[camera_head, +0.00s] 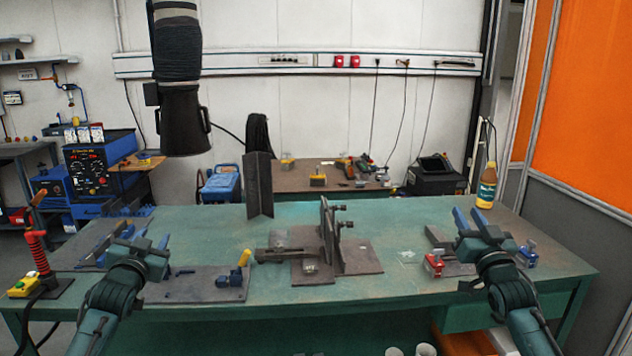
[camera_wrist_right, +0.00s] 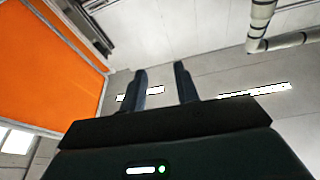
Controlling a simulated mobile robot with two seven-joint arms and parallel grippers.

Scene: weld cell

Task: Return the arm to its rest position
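My left gripper (camera_head: 110,239) is held over the left end of the green table (camera_head: 390,295). Its dark blue fingers stand apart, with nothing visible between them. My right gripper (camera_head: 472,219) is over the right part of the table, fingers pointing up and away. In the right wrist view it also shows (camera_wrist_right: 160,88), with its two fingers parallel, apart and empty. That view looks up at the ceiling and wall. Both arms come in from the bottom corners and are bent up above the table's front edge.
A steel fixture (camera_head: 365,257) stands mid-table, with an upright angle piece (camera_head: 259,185) behind it. A plate with a yellow-handled clamp (camera_head: 243,258) lies by my left arm. A red clamp (camera_head: 433,265) and a bottle (camera_head: 486,186) are near my right gripper. A dark hanging device (camera_head: 182,120) is above left.

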